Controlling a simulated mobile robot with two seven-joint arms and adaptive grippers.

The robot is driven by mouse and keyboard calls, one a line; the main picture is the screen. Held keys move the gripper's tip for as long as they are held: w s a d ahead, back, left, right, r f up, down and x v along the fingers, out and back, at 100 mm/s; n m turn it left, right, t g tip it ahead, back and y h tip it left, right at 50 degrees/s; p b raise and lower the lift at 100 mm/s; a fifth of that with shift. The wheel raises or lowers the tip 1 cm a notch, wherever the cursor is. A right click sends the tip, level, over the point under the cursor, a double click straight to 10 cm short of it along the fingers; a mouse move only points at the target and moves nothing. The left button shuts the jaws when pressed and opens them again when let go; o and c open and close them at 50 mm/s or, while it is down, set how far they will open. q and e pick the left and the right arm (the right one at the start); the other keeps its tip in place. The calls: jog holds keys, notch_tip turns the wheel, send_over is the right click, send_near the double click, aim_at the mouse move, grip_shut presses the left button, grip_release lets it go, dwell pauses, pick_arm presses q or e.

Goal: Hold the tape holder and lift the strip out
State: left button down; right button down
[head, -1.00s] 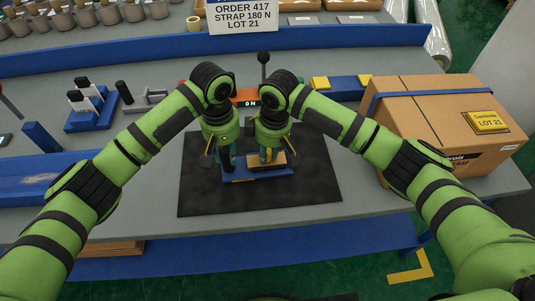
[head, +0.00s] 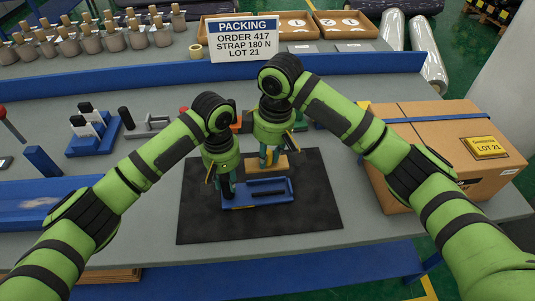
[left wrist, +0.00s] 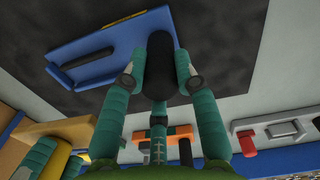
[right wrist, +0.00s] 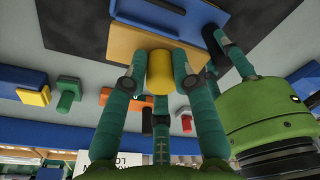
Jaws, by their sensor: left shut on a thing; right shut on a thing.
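The tape holder (head: 272,196) is a blue base with a dark slot, lying on the black mat. My left gripper (head: 228,190) is shut on its black post (left wrist: 161,70), at the holder's left end. The strip is a tan block (head: 278,163) with a yellow knob (right wrist: 160,65). My right gripper (head: 265,158) is shut on that knob. The strip is clear of the holder's slot, seen beyond it in the head view; its exact height is hard to tell. The tan block also shows in the right wrist view (right wrist: 130,45).
The black mat (head: 300,225) has bare room around the holder. A cardboard box (head: 445,150) stands at the right. A blue rack (head: 92,135) and a toggle clamp (head: 145,125) are at the left. A packing sign (head: 243,40) stands behind a long blue rail (head: 120,86).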

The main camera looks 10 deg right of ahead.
aim_at(268, 152)
jog(key=shift+r, duration=2.35)
pick_arm(q)
jog(key=c, duration=0.9)
grip_release()
jog(key=shift+o, duration=0.2)
jog(key=shift+r, duration=0.1)
notch_tip(268, 152, up, 12)
pick_arm(e)
jog(key=shift+f, duration=0.1)
